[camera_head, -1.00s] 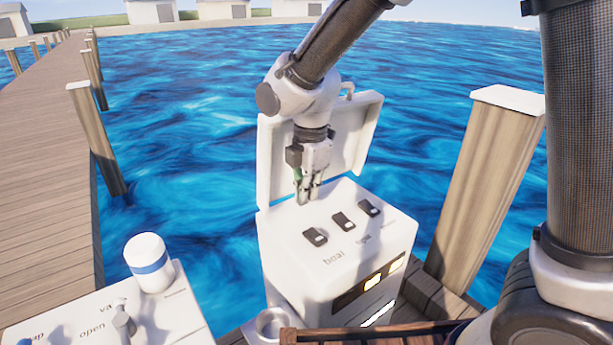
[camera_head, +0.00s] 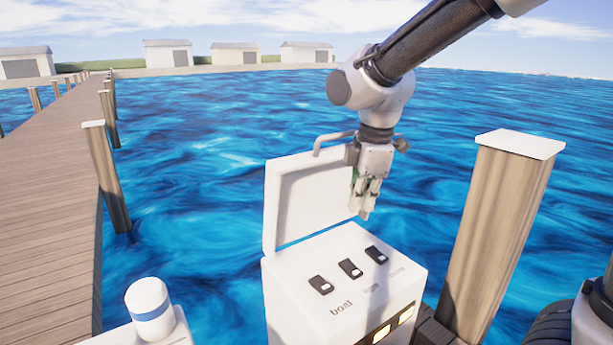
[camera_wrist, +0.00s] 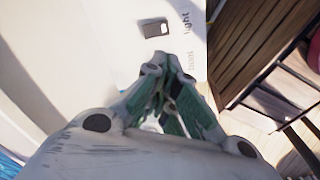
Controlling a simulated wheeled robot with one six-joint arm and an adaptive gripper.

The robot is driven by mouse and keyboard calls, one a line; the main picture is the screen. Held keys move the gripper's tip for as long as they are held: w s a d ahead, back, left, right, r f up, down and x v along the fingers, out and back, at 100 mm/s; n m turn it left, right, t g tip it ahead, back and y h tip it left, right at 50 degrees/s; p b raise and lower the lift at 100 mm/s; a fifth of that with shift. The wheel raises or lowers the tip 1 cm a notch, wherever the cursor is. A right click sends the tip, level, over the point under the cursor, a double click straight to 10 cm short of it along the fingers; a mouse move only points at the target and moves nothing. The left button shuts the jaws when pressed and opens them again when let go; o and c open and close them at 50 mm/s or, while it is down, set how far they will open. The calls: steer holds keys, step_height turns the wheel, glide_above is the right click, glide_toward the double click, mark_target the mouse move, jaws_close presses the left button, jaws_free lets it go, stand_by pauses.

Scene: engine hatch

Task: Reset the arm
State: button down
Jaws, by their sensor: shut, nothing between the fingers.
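My gripper (camera_head: 364,208) hangs fingers down above the back right of the white engine box, in front of its raised lid, in the head view. Its fingers are shut with nothing between them. In the wrist view the closed fingertips (camera_wrist: 155,66) point toward the white panel (camera_wrist: 105,30), apart from its switches. The open white lid (camera_head: 300,200) stands upright at the back of the box. The box top (camera_head: 300,262) carries three dark rocker switches (camera_head: 350,268). One switch (camera_wrist: 153,28) shows in the wrist view, near the word "light".
A wooden post with a white cap (camera_head: 500,215) stands right of the box. A white cylinder with a blue band (camera_head: 149,308) is at the lower left. A wooden pier (camera_head: 45,235) runs along the left. Open water surrounds the box behind.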

steer(key=s+d+r+m+t, duration=0.1)
steer(key=s+d+r+m, duration=0.1)
steer(key=s+d+m, duration=0.6)
steer(key=s+d+r+m+t, duration=0.1)
steer(key=s+d+r+m, duration=0.2)
steer(key=s+d+m, duration=0.5)
steer(key=d+m, duration=0.3)
steer(key=d, duration=0.5)
steer(key=shift+s+d+t+h, duration=0.2)
steer(key=shift+s+t+h, duration=0.1)
steer(key=shift+t+h, duration=0.1)
steer(key=shift+f, duration=0.1)
